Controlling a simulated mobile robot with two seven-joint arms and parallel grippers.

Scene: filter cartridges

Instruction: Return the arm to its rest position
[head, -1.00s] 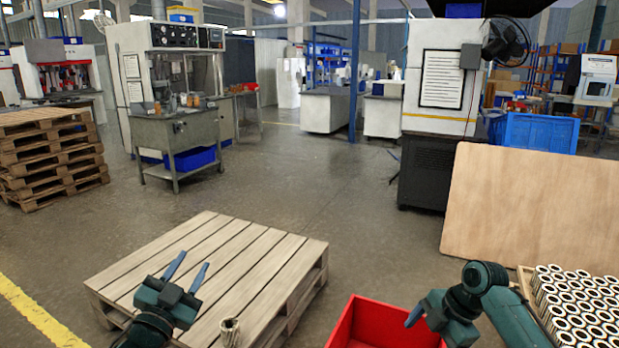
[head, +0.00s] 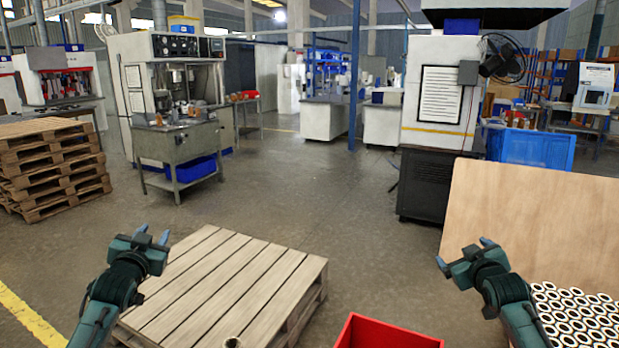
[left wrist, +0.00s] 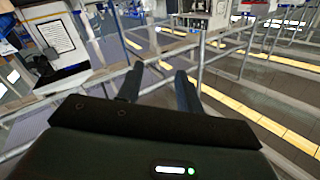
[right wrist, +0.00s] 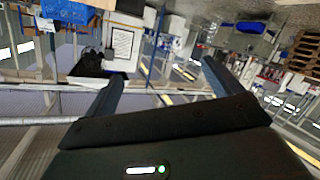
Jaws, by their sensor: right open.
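In the head view my left gripper (head: 152,234) is raised at the left, above the pallet's left edge. Its fingers stand apart with nothing between them, as the left wrist view also shows (left wrist: 160,76). My right gripper (head: 463,252) is raised at the right, between the red bin and the cartridge box. It is open wide and empty, also in the right wrist view (right wrist: 162,75). A single filter cartridge (head: 232,342) is at the pallet's near part, mostly cut off by the bottom edge. Several cartridges (head: 575,312) stand in rows at lower right, partly hidden by my right arm.
A wooden pallet (head: 215,285) lies in front, with a red bin (head: 385,333) to its right. A plywood board (head: 540,220) stands behind the cartridges. Stacked pallets (head: 50,165) are at far left. The floor beyond the pallet (head: 300,190) is clear.

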